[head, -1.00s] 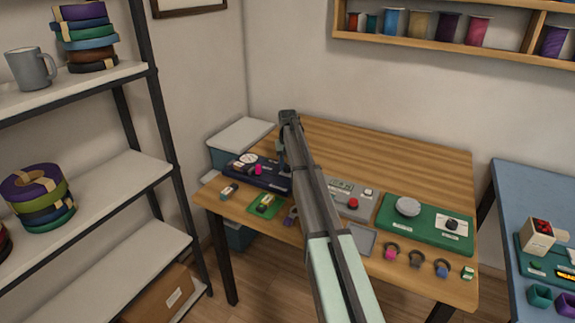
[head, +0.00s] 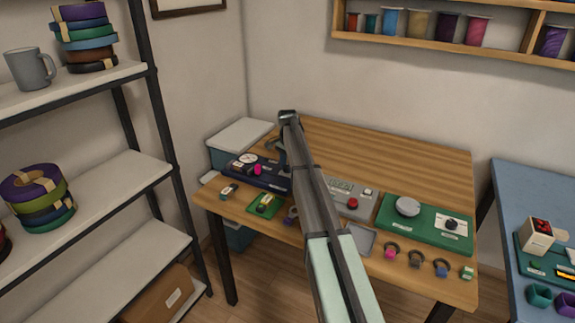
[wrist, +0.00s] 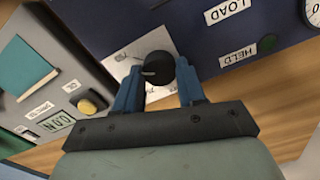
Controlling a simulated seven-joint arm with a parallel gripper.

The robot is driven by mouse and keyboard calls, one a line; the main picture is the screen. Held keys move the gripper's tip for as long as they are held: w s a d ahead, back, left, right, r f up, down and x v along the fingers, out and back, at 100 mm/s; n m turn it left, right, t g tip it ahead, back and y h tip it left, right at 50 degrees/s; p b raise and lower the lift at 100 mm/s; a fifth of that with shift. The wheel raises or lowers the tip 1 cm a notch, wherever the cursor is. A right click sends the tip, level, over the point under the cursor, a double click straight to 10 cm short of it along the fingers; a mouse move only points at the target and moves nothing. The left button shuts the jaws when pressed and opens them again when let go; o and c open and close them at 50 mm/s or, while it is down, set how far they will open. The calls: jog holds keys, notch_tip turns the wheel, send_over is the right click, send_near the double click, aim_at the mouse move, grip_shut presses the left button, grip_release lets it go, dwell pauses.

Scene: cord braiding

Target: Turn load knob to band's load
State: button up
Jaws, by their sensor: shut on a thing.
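The navy machine (head: 240,172) stands at the left of the wooden table, and its panel fills the top of the wrist view (wrist: 215,50). The black load knob (wrist: 157,66) sits on a white dial plate (wrist: 125,60) with small markings too blurred to read. My gripper (wrist: 158,74) is shut on the knob, one blue finger on each side. A white LOAD label (wrist: 228,10) and a HELD label (wrist: 238,53) lie right of the knob, with a green round lamp or button (wrist: 267,43). In the head view my arm hides the knob.
A grey box (wrist: 60,90) with a yellow button and a small display sits left of the machine in the wrist view. A green board (head: 428,224) and several ring-like items (head: 415,259) lie at the table's right. Shelves (head: 80,190) stand at left.

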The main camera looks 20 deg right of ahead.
jog(key=shift+m, duration=1.5)
jog(key=o, duration=1.1)
jog(key=shift+c, duration=0.2)
notch_tip(320, 180, up, 14)
